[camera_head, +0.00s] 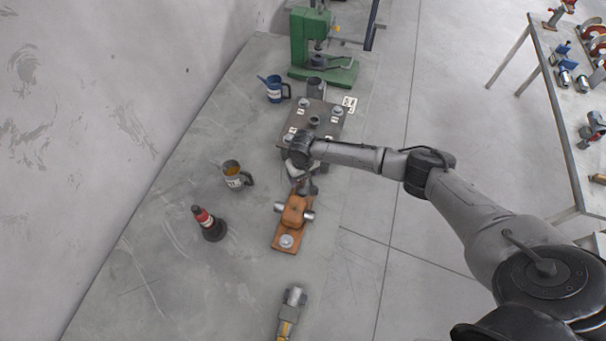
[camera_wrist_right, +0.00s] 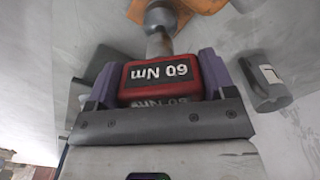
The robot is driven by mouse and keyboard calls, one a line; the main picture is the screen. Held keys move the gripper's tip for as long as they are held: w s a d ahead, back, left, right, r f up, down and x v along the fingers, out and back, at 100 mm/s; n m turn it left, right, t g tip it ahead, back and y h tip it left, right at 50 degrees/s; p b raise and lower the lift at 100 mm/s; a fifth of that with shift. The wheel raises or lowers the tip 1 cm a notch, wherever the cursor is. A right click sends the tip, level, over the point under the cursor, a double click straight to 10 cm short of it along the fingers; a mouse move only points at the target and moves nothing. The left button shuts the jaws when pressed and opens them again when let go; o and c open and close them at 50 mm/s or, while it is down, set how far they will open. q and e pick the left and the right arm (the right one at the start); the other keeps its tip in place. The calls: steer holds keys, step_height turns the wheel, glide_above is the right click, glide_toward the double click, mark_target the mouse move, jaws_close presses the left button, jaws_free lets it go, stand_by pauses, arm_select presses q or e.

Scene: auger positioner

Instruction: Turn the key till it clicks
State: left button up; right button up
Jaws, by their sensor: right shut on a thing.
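The key (camera_wrist_right: 160,75) is a red block labelled "60 Nm" with a grey metal shaft. In the right wrist view it sits between the purple fingers of my right gripper (camera_wrist_right: 162,90), which is shut on it. The shaft points toward an orange fixture (camera_wrist_right: 195,6). In the head view my right gripper (camera_head: 303,184) is just behind the orange fixture (camera_head: 294,212), and the wrist and gripper largely hide the key. The fixture has silver cylinders at its sides and a bolt on its base. I cannot tell whether the shaft is seated in it. My left gripper is not visible.
A dark bolted plate (camera_head: 318,112) and a green press (camera_head: 325,60) stand behind. A blue mug (camera_head: 274,90), an amber-filled mug (camera_head: 232,173) and a dark cone with a red band (camera_head: 208,223) are left. A yellow-handled tool (camera_head: 289,312) lies in front.

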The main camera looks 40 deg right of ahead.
steer(key=shift+f, duration=0.5)
steer(key=o, duration=0.7)
steer(key=c, duration=0.7)
